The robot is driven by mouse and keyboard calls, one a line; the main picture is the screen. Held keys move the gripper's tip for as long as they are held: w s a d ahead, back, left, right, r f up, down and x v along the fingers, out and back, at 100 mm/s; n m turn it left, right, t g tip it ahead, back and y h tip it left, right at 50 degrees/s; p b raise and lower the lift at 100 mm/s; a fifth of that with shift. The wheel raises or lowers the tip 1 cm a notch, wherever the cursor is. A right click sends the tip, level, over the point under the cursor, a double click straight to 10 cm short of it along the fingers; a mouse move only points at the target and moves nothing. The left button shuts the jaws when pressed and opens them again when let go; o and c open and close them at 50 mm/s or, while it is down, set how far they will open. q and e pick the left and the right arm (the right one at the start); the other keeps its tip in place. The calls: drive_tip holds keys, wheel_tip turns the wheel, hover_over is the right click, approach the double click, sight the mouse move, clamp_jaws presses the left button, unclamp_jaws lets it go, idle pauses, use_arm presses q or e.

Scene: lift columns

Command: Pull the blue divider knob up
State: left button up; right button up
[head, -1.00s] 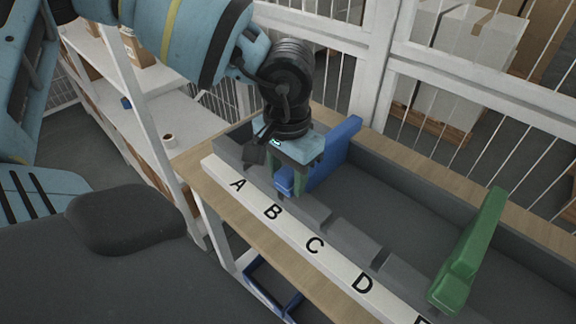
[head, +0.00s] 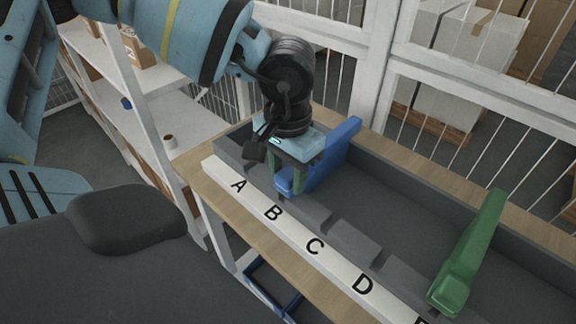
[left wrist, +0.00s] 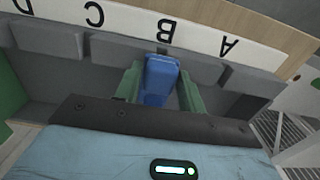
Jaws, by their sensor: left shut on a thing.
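My left gripper (head: 285,185) points down from above and is shut on the knob, one finger on each side. In the head view the gripper hides most of the knob. Whether the divider's lower edge is clear of the slot cannot be seen. My right gripper is not in view.
A green divider (head: 470,255) stands at the right of the tray, near the letter E. A white lettered strip (head: 290,233) runs along the tray's front edge. White wire fencing (head: 480,100) stands behind the table. Shelves (head: 165,125) stand at the left.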

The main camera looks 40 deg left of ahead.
sight(288, 174)
use_arm(q)
drive_tip(key=shift+r, duration=0.6)
drive_tip(key=shift+c, duration=0.9)
drive_tip(key=shift+r, duration=0.2)
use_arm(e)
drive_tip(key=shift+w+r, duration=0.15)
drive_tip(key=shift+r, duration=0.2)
use_arm(q)
drive_tip(key=shift+r+p, duration=0.3)
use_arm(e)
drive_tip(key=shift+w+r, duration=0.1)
use_arm(q)
drive_tip(key=o, duration=0.8)
drive_tip(key=shift+d, duration=0.1)
drive_tip(key=shift+r+p, duration=1.05)
drive_tip(key=shift+r, duration=3.4)
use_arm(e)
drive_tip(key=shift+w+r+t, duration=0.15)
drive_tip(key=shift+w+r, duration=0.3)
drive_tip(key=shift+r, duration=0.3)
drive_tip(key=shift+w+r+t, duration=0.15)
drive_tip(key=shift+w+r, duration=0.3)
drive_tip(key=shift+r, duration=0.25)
